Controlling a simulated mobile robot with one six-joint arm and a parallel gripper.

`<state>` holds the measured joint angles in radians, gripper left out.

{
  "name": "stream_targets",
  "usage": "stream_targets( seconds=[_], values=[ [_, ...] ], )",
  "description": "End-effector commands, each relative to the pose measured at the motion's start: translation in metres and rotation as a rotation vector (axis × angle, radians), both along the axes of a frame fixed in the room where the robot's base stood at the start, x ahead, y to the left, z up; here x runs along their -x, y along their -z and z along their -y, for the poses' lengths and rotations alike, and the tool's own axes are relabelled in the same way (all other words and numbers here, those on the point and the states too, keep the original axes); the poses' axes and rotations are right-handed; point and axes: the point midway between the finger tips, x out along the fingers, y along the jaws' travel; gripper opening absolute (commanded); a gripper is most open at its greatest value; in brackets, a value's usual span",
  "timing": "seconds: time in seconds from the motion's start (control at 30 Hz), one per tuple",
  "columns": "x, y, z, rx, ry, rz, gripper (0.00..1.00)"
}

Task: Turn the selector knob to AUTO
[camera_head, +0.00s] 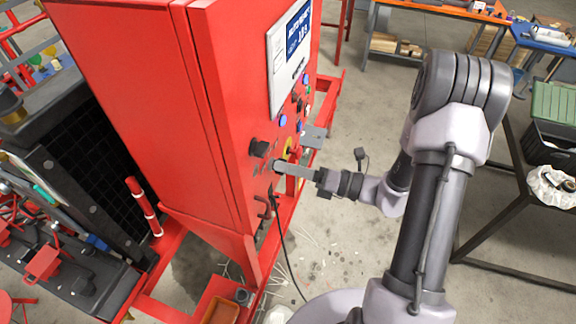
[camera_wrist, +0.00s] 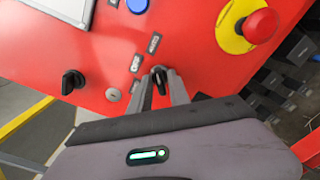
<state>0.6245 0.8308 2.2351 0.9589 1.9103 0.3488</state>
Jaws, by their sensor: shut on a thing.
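The selector knob (camera_wrist: 159,78) is small and black and sits on the red panel face. In the wrist view it lies between the two fingers of my gripper (camera_wrist: 162,82), which is shut on it. Which label the knob points to is unclear.
Another black knob (camera_wrist: 72,82) and a small round key lock (camera_wrist: 113,94) are left of my fingers. A red emergency stop button (camera_wrist: 261,26) on a yellow plate is to the right. A blue button (camera_wrist: 137,5) is above. A black cable (camera_head: 283,240) hangs below my gripper.

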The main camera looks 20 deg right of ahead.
Motion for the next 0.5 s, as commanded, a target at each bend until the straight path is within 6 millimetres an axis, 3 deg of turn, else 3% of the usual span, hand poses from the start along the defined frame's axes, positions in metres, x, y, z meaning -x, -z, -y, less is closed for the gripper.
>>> stream_targets(
  seconds=[0.2, 0.23, 0.27, 0.5],
  values=[
    [0.0005, 0.0008, -0.0005, 0.0, -0.002, -0.002, 0.0],
    [0.0005, 0.0008, -0.0005, 0.0, -0.002, -0.002, 0.24],
    [0.0004, 0.0007, -0.0004, 0.0, -0.002, -0.002, 0.3],
    [0.0002, 0.0003, -0.0001, 0.001, -0.001, 0.0, 0.32]
  ],
)
